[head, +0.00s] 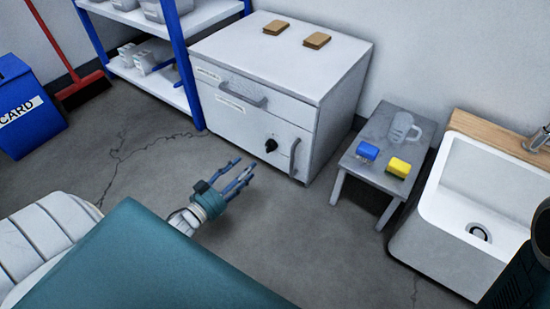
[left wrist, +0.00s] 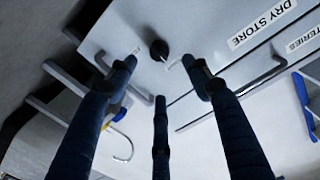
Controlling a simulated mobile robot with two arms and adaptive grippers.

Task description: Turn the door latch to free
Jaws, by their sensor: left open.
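The door latch is a black round knob (head: 271,145) on the front of a white cabinet (head: 335,90), on the door below a drawer. A vertical grey door handle (head: 294,157) is to its right. My left gripper (head: 240,175) is open and empty, in front of the cabinet and left of the latch in the head view. In the left wrist view the knob (left wrist: 158,49) lies beyond the spread fingertips (left wrist: 160,75), near the middle between the two outer ones. I see no contact with it. The knob's exact turn is too small to tell. My right gripper is not in view.
A drawer handle (head: 242,94) juts out above the latch. A low grey table (head: 350,165) with a blue block, a yellow block and a clear mug stands right of the cabinet, then a white sink (head: 430,220). Blue shelving (head: 185,65) is at left. Floor before the cabinet is clear.

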